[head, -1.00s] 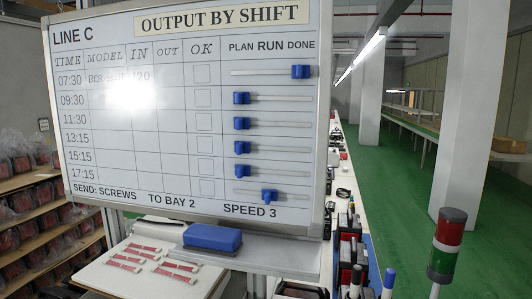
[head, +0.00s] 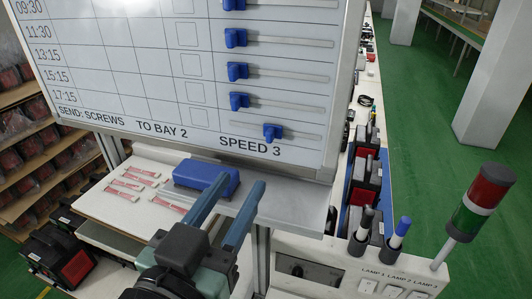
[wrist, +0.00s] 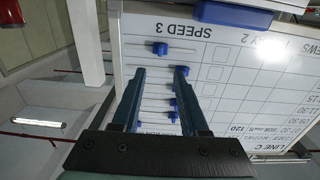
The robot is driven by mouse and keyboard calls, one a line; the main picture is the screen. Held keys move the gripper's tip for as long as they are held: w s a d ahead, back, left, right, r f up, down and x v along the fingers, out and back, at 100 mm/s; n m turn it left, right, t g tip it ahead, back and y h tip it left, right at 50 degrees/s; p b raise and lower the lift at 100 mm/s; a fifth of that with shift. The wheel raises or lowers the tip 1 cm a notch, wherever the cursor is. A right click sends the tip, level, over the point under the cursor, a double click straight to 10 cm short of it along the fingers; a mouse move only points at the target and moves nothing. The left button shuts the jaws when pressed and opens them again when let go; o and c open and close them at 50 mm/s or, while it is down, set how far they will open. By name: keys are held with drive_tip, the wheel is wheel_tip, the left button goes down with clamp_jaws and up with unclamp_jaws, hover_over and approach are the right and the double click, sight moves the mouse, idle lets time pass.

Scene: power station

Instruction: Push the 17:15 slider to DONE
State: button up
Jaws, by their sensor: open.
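The 17:15 slider is a blue knob (head: 272,132) on the lowest grey track of the whiteboard (head: 140,85), just above the words SPEED 3. It sits near the middle of its track, right of the knobs above it. In the wrist view, which is upside down, the same 17:15 knob (wrist: 161,48) lies beyond the fingertips, roughly between them in the picture. My gripper (head: 244,183) is open and empty, its two fingers pointing toward the board. In the head view the fingertips appear below the board, over the tray ledge. Nothing touches the knob that I can see.
Blue knobs for 15:15 (head: 239,101) and 13:15 (head: 238,72) sit at the left of their tracks. A blue eraser (head: 206,177) lies on the ledge (head: 295,200) below the board. Markers (head: 399,232) and a red-green lamp post (head: 478,205) stand to the right.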

sight(268, 137)
drive_tip(key=p+x, duration=0.2)
drive_tip(key=x, duration=0.8)
drive_tip(key=shift+r+p, duration=0.15)
drive_tip(key=shift+p, duration=0.2)
drive_tip(key=shift+w+d, duration=0.2)
drive_tip(key=shift+w, duration=0.4)
clamp_jaws()
idle(0.4)
